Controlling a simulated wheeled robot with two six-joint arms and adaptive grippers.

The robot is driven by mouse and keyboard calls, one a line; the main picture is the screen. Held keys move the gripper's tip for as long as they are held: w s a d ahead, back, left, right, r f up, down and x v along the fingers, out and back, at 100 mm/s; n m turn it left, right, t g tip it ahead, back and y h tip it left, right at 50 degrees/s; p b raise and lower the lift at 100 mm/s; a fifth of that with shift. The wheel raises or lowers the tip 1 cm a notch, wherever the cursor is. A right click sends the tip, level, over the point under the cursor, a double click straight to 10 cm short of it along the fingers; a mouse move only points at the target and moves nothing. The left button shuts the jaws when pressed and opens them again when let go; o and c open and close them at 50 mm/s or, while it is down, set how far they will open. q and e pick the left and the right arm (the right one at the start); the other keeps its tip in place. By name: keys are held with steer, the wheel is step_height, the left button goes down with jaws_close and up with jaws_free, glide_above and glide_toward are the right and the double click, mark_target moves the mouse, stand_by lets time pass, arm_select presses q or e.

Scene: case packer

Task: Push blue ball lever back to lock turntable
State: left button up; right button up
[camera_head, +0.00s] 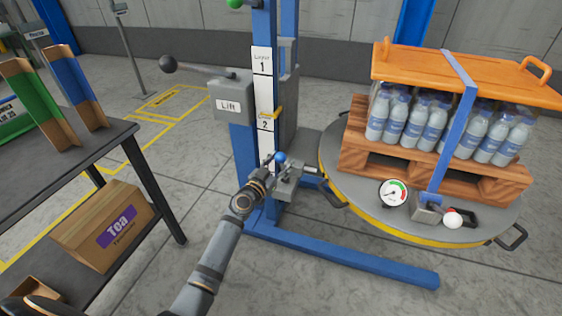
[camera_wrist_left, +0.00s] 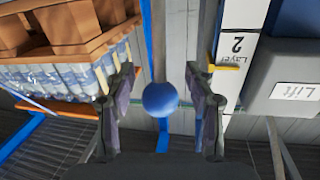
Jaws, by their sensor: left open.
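The blue ball (camera_head: 280,157) tops a short lever on a grey bracket (camera_head: 290,183) at the foot of the blue mast, beside the turntable (camera_head: 370,208). My left gripper (camera_head: 272,165) is at the ball in the head view. In the left wrist view the blue ball (camera_wrist_left: 160,99) sits between the two open fingers of the gripper (camera_wrist_left: 163,100), with a visible gap on each side. The turntable carries a wooden pallet (camera_head: 380,160) of bottles under an orange top board (camera_head: 460,75). My right gripper is not visible.
A grey Lift box (camera_head: 232,100) with a black-knobbed lever (camera_head: 168,63) is on the mast above my left gripper. A blue strap (camera_head: 459,120), gauge (camera_head: 393,193) and white-ball handle (camera_head: 453,219) are at the load. A dark shelf (camera_head: 115,140) with a Tea box (camera_head: 100,222) stands left.

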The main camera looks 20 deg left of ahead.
arm_select(q)
steer(key=shift+w+d, duration=0.1)
steer(key=shift+w, duration=0.1)
steer(key=shift+c, duration=0.2)
jaws_close()
